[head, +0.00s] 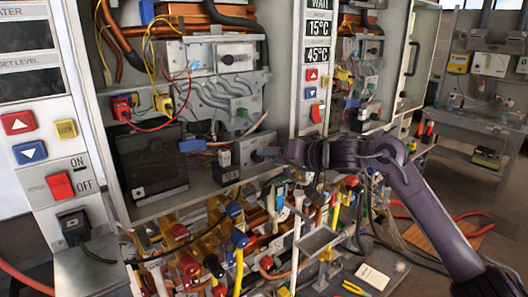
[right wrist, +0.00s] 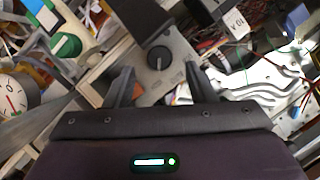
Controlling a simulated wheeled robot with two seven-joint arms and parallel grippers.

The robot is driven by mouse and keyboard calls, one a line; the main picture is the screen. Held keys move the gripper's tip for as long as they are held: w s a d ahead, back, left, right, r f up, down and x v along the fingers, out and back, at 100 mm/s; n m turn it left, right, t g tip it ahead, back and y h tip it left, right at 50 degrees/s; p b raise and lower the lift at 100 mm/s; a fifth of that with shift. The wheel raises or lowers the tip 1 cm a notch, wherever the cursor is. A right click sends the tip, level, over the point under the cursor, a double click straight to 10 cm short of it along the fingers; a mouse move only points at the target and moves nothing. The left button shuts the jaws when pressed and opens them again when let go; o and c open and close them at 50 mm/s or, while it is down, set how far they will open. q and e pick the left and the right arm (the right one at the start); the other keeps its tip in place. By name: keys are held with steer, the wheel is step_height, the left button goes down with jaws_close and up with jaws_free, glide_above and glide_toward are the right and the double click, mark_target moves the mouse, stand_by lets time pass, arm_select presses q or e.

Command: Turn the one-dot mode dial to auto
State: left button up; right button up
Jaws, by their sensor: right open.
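A dark round dial (right wrist: 159,58) with a light pointer line sits on a grey metal plate (right wrist: 178,85) in the right wrist view. Its dot marking is too small to read, so I cannot tell if it is the one-dot dial. My right gripper (right wrist: 160,82) is open, its two fingers on either side of the view just below the dial, apart from it. My left gripper is not in view.
A green knob (right wrist: 66,45) and a white gauge (right wrist: 14,100) are left of the dial in the right wrist view. A black connector block (head: 225,160) stands left of my gripper. Pipes, valves and loose wires crowd the area below.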

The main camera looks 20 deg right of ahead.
steer(key=x, duration=0.3)
steer(key=shift+r+p, duration=0.1)
steer(key=shift+p, duration=0.2)
steer(key=shift+w+a+f, duration=0.25)
steer(key=shift+w, duration=0.1)
steer(key=c, duration=1)
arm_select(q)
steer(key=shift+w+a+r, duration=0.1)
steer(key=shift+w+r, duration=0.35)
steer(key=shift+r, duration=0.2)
